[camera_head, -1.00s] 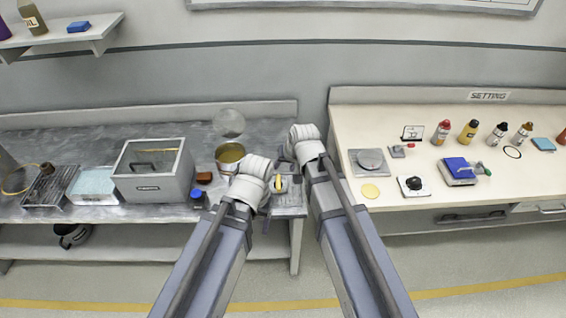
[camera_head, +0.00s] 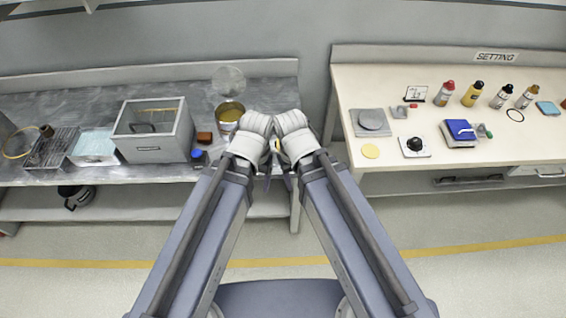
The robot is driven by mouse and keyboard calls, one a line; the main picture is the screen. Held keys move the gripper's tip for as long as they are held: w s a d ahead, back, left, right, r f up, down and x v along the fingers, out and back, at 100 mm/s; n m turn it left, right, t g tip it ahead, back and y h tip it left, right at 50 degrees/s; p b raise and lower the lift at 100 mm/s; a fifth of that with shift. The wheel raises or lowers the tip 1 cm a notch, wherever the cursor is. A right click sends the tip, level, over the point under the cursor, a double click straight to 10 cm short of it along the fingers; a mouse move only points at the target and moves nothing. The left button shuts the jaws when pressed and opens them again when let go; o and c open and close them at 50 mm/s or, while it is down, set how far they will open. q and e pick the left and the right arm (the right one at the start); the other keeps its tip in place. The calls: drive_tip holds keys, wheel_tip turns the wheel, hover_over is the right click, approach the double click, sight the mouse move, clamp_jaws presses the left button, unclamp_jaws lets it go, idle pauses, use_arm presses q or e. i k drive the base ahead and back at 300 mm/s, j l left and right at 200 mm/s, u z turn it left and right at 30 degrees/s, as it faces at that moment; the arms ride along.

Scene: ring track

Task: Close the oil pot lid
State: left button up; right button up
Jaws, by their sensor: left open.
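The oil pot (camera_head: 230,117) is a round metal pot with yellowish oil, on the grey counter left of centre. Its pale, see-through round lid (camera_head: 228,80) stands raised at the pot's back edge, so the pot is open. My left gripper (camera_head: 267,167) is open, just right of and nearer than the pot; its fingers are mostly hidden by the white wrist. My right wrist is close beside the left one, and the right gripper's fingers (camera_head: 287,174) are mostly hidden.
A grey box-shaped fryer (camera_head: 152,148), a small brown block (camera_head: 204,137) and a blue-capped jar (camera_head: 199,157) stand left of the pot. The cream counter (camera_head: 440,165) on the right holds several bottles, a scale and a blue device. A gap separates the counters.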

sight(228, 81)
drive_tip(key=i+j, duration=0.1)
drive_tip(key=i, duration=0.4)
drive_tip(key=i+j, duration=0.1)
drive_tip(key=i, duration=0.4)
